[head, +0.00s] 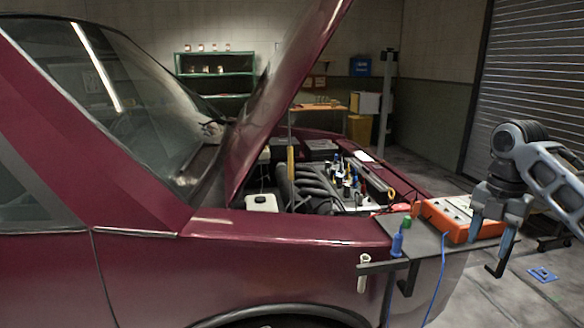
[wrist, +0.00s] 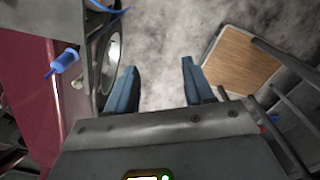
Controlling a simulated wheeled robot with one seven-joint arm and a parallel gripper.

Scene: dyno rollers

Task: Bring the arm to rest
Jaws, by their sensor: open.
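My gripper (head: 490,238) is at the right of the head view, on my grey arm, pointing down by the right end of the grey side tray (head: 425,262). It overlaps the right end of the orange tester (head: 456,218) in the picture; I cannot tell whether they touch. In the wrist view my gripper (wrist: 158,82) shows two blue-grey fingers spread apart, with only grey floor between them. Nothing is held.
A maroon car (head: 250,228) with its hood (head: 285,95) raised fills the left and middle. Blue and green pieces (head: 397,243) stand on the tray. A blue item (head: 542,274) lies on the floor at right. The wrist view shows a wooden board (wrist: 241,62).

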